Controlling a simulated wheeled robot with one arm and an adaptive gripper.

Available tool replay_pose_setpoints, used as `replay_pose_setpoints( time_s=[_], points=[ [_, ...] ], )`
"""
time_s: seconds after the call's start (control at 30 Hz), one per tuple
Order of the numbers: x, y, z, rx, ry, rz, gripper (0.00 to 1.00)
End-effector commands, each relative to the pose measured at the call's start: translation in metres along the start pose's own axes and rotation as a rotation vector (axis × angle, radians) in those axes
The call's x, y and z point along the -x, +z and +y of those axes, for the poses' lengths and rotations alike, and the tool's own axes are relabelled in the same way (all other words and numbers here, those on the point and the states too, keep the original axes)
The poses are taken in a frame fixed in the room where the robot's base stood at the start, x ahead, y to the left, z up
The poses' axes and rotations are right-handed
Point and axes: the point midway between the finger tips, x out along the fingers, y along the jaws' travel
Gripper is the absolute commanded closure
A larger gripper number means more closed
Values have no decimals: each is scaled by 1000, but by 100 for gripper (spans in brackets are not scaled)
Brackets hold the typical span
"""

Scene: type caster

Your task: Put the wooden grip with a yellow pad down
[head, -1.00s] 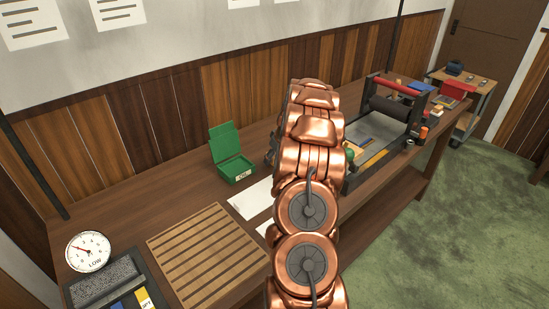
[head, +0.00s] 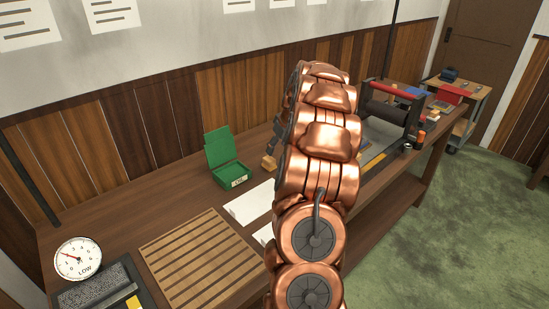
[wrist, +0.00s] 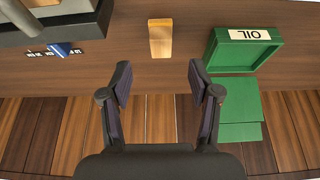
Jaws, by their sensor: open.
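The wooden grip (wrist: 160,38) stands on the bench top in the wrist view, a small tan block with a yellowish face. It also shows in the head view (head: 268,162), just left of my arm and partly hidden by it. My gripper (wrist: 160,82) is open and empty in the wrist view. Its two fingers are spread apart, with the grip beyond their tips and clear of them.
A green open-lidded box marked OIL (wrist: 243,48) stands right of the grip in the wrist view. A dark-framed roller press (head: 395,110) is farther along the bench. A slatted wooden rack (head: 200,262), white sheets (head: 250,203) and a gauge (head: 78,259) lie nearer.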

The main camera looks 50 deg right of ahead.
Motion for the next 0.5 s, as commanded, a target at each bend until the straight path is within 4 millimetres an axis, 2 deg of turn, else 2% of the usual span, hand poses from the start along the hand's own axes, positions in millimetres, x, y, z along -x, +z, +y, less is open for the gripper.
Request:
replay_pose_setpoints(
  time_s=[0.2,0.5],
  points=[
    [21,0,-1,1,-1,0,38],
    [27,-1,-6,3,-7,-3,38]
  ],
)
